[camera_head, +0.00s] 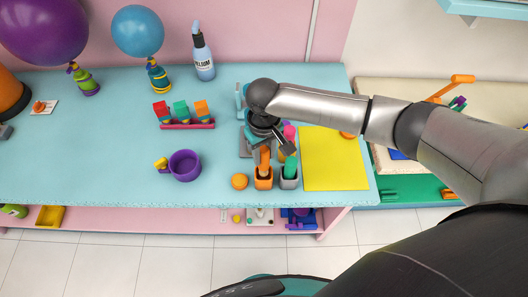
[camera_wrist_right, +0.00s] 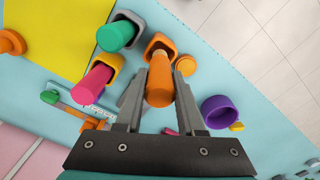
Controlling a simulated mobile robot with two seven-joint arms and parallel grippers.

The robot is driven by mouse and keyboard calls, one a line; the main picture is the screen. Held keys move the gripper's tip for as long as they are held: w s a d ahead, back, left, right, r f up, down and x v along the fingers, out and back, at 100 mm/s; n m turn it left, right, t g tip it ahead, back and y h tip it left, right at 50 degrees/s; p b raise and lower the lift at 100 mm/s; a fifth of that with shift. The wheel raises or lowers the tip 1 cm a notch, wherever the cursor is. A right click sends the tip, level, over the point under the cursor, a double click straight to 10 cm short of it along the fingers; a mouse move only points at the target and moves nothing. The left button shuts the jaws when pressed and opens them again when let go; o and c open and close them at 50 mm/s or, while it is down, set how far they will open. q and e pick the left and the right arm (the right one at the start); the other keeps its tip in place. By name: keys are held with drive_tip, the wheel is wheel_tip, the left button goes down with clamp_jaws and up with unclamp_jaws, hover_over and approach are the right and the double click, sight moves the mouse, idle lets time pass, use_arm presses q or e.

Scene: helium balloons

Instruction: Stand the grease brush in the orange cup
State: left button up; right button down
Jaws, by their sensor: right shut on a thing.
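My right gripper (camera_head: 264,148) is shut on an orange-handled brush, the grease brush (camera_head: 265,158). In the right wrist view, the gripper (camera_wrist_right: 158,103) has a finger on each side of the orange handle (camera_wrist_right: 158,88). A tan part shows at the handle's far end. The orange cup (camera_head: 263,183) stands near the table's front edge, directly below the brush. In the right wrist view, the brush's far end is at the mouth of the orange cup (camera_wrist_right: 152,44). I cannot tell how deep it reaches. My left gripper is not in view.
A grey cup (camera_head: 289,183) with a green handle (camera_head: 291,166) stands close right of the orange cup. A yellow cup (camera_wrist_right: 111,62) with a pink handle (camera_wrist_right: 93,82) is nearby. An orange round thing (camera_head: 239,181) and purple cup (camera_head: 185,165) lie left. A yellow sheet (camera_head: 333,160) lies right.

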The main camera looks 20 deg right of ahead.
sight(264, 166)
drive_tip(key=shift+f, duration=0.2)
drive_tip(key=shift+f, duration=0.6)
drive_tip(key=shift+f, duration=0.15)
idle(0.9)
drive_tip(key=shift+f, duration=0.5)
drive_tip(key=shift+f, duration=0.2)
idle(0.9)
drive_tip(key=shift+f+b, duration=0.35)
drive_tip(key=shift+f, duration=0.35)
drive_tip(key=shift+f, duration=0.15)
idle(0.8)
drive_tip(key=shift+f, duration=0.5)
drive_tip(key=shift+f, duration=0.1)
